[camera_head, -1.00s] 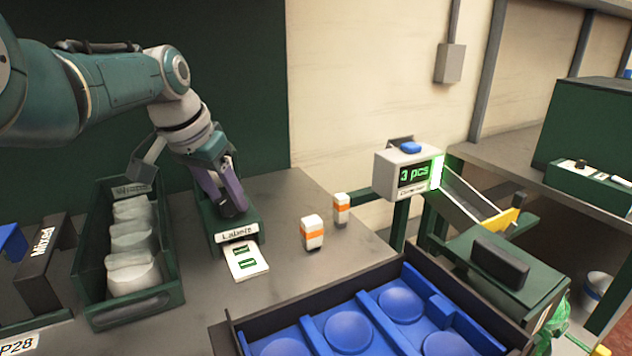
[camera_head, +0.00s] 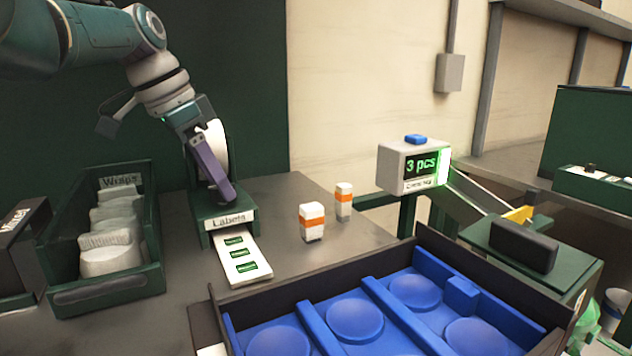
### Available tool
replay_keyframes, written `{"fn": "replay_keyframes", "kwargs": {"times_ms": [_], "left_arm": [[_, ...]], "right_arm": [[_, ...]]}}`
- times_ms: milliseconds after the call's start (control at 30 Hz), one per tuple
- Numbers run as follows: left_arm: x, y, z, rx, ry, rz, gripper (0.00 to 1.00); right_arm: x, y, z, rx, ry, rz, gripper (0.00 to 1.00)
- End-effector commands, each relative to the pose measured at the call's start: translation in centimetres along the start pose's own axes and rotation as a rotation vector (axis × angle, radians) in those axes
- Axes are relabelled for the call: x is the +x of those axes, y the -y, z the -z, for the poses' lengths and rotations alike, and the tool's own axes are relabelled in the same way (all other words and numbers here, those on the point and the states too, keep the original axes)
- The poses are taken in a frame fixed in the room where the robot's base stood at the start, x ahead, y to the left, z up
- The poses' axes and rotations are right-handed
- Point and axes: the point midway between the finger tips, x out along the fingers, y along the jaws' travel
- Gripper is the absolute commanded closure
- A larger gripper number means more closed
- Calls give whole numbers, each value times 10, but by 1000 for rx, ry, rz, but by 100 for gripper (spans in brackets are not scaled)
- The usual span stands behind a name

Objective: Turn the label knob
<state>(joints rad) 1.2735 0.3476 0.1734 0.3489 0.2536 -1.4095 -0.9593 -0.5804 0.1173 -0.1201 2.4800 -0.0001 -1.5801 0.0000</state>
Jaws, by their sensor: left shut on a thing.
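The label dispenser (camera_head: 204,226) is a dark green box with a "Labels" plate on its front, standing on the grey table. A white strip (camera_head: 242,262) with several green labels comes out of its front. My left gripper (camera_head: 222,190) is over the dispenser, its purple finger pointing down beside a white round part (camera_head: 216,142). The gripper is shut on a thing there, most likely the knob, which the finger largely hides. My right gripper is not in view.
A green bin of wraps (camera_head: 108,285) stands left of the dispenser. Two orange-and-white bottles (camera_head: 312,222) stand to its right. A blue tray (camera_head: 400,325) with round hollows is in front, and a counter reading "3 pcs" (camera_head: 412,166) is at right.

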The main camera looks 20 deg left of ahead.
Motion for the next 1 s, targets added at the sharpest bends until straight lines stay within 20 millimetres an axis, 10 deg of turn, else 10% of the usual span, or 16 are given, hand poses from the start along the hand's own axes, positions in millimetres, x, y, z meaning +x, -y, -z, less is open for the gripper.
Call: {"fn": "replay_keyframes", "kwargs": {"times_ms": [333, 367, 600, 1000], "left_arm": [[0, 0, -1, 2, 4, 1, 100], [0, 0, -1, 2, 4, 1, 47], [0, 0, 0, 1, 2, 0, 20], [-10, 0, 2, 0, 2, 1, 19]], "right_arm": [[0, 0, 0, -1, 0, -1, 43], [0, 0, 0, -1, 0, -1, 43], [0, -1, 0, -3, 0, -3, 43], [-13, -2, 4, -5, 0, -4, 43]]}}
